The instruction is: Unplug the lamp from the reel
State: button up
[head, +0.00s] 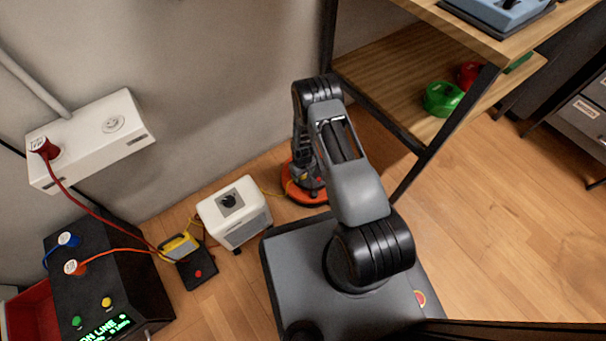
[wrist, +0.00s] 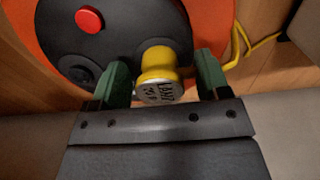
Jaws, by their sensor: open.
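The orange reel (head: 312,198) stands on the floor behind my arm, which hides much of it. In the wrist view the orange reel (wrist: 212,20) shows a dark face with a red button (wrist: 89,20) and a dark round outlet (wrist: 76,68). A yellow plug (wrist: 155,68) with a "LAMP" label is at the reel's face. My gripper (wrist: 162,70) is open, with one green finger on each side of the plug; gaps seem to show. A yellow lamp (head: 178,246) stands at the left in the head view. A yellow cable (wrist: 236,47) runs off to the right.
A white box (head: 235,213) stands between lamp and reel. A black power unit (head: 110,275) with coloured plugs is at the left, below a white wall box (head: 90,138). A wooden shelf (head: 400,75) is close to my arm's right. Floor at the right is clear.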

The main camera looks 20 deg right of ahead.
jog(key=shift+c, duration=0.5)
dwell(0.4)
jog(key=c, duration=1.1)
jog(key=shift+r, duration=0.2)
jog(key=shift+r+p, duration=2.05)
jog(key=shift+r, duration=0.8)
